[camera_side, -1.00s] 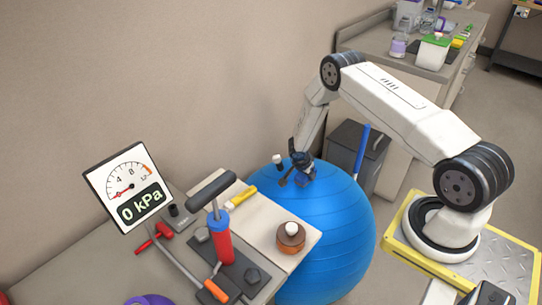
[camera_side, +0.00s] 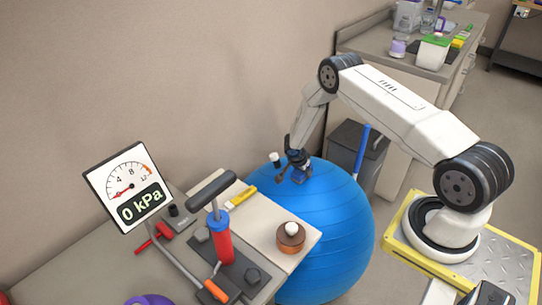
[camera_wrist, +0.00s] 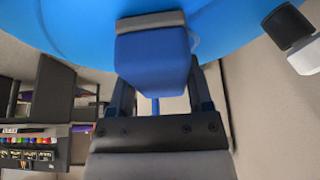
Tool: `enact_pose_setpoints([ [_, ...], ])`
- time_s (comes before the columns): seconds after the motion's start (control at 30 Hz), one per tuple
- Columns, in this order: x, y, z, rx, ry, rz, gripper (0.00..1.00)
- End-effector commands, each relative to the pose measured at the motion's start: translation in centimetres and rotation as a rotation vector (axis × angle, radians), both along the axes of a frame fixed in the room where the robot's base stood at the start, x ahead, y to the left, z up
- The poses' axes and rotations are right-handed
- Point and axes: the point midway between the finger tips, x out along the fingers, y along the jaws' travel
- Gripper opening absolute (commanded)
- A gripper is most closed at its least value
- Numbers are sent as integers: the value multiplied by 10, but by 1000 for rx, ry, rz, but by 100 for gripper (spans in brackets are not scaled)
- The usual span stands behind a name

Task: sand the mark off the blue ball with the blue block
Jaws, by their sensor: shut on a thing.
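The large blue ball (camera_side: 325,225) stands beside the workbench. My gripper (camera_side: 298,168) is at the top of the ball, shut on the blue block. In the wrist view the blue block (camera_wrist: 152,62) sits between the fingers of my gripper (camera_wrist: 158,92), with a grey layer on its far face against or very near the blue ball (camera_wrist: 80,20). I cannot tell for sure if it touches. A faint pale curved trace shows on the ball just right of the block in the wrist view. The rest of the mark is not visible.
A bench (camera_side: 262,215) left of the ball holds a red pump (camera_side: 222,240), a brown jar with a white knob (camera_side: 291,236) and a yellow-handled brush (camera_side: 243,196). A gauge (camera_side: 128,187) reads 0 kPa. A dark bin (camera_side: 352,150) stands behind the ball.

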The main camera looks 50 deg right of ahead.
Motion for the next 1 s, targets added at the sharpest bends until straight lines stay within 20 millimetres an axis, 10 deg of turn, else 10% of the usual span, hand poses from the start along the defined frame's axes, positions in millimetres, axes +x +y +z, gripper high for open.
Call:
enact_pose_setpoints([
  [1.0, 1, 7, -10, 24, 1, 6, 0],
])
